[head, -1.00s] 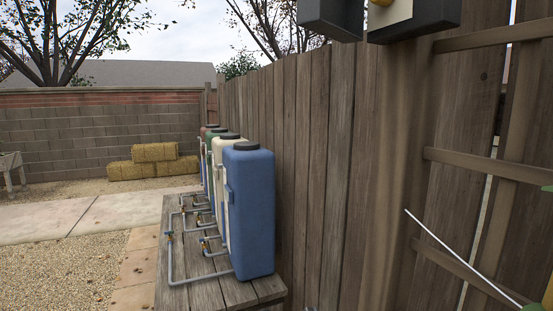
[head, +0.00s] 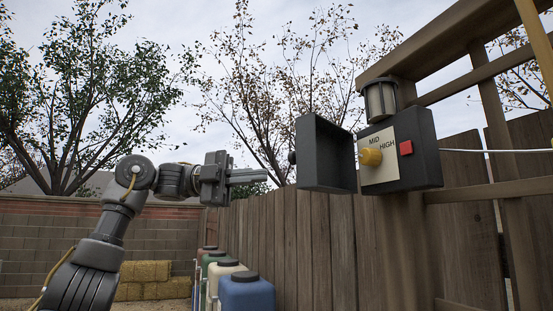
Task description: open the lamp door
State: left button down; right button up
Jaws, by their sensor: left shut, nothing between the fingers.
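A dark grey control box (head: 425,160) is fixed on the wooden fence post below a lamp (head: 380,100). Its door (head: 326,153) stands swung open to the left, with its hollow inner side showing. A round dark knob (head: 292,157) shows at the door's left edge. My right gripper is not in view.
A plank fence (head: 285,235) runs behind and below the box, with a wooden frame (head: 480,190) at the right. A white cable (head: 500,151) runs right from the box. Several tanks, the nearest blue (head: 246,292), stand below. Straw bales (head: 145,280) sit far back. Open air surrounds the gripper.

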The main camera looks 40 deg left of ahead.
pick_arm(q)
jog(key=s+a+r+m, duration=0.1)
jog(key=s+r, duration=0.1)
jog(key=s, duration=0.4)
jog(key=b, duration=0.2)
send_near(298, 152)
jog(key=shift+g, duration=0.3)
jog(key=x, duration=0.2)
jog(key=w+x, duration=0.1)
jog(key=x, duration=0.2)
jog(key=shift+a, duration=0.25)
jog(key=shift+w+d+r, duration=0.15)
jog(key=shift+w+d, duration=0.1)
jog(key=shift+d, duration=0.35)
